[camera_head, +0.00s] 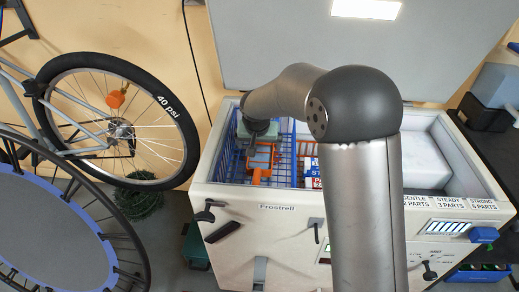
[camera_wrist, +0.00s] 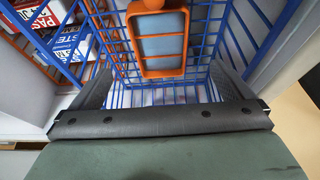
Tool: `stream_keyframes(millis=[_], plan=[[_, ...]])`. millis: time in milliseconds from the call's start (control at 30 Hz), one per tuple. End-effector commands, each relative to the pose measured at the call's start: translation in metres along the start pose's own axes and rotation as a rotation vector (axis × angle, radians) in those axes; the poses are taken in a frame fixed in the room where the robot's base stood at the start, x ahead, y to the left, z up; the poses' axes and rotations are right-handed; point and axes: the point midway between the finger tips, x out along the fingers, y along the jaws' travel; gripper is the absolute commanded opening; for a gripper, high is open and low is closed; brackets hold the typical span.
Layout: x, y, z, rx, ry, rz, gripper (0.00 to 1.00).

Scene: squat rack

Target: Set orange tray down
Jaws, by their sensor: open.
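The orange tray (camera_wrist: 166,66) is a small orange frame with a grey-blue inside and a stub at its far end. In the wrist view it lies beyond my gripper (camera_wrist: 163,80), whose dark fingers stand wide apart with a clear gap on both sides of the tray. In the head view the orange tray (camera_head: 262,158) shows inside the blue wire basket (camera_head: 226,160), partly covered by my gripper. The blue wire basket (camera_wrist: 115,55) surrounds it in the wrist view. I cannot tell exactly what the tray rests on.
The basket hangs in an open white chest freezer (camera_head: 255,222) with a raised grey lid (camera_head: 270,35). Printed boxes (camera_wrist: 70,45) stand left of the tray in the wrist view. A white block (camera_head: 425,160) fills the freezer's right side. A bicycle wheel (camera_head: 185,125) stands left.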

Motion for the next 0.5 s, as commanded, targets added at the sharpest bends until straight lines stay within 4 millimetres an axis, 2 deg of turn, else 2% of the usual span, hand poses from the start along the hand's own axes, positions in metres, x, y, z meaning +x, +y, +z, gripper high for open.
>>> stream_keyframes(millis=[300, 367, 467, 500], plan=[[-0.013, 0.005, 0.003, 0.0, -0.005, 0.004, 1.0], [-0.021, 0.018, 0.009, -0.002, -0.016, 0.014, 1.0], [-0.049, 0.058, 0.035, -0.011, -0.061, 0.044, 1.0], [-0.064, 0.078, 0.052, -0.015, -0.089, 0.056, 1.0]])
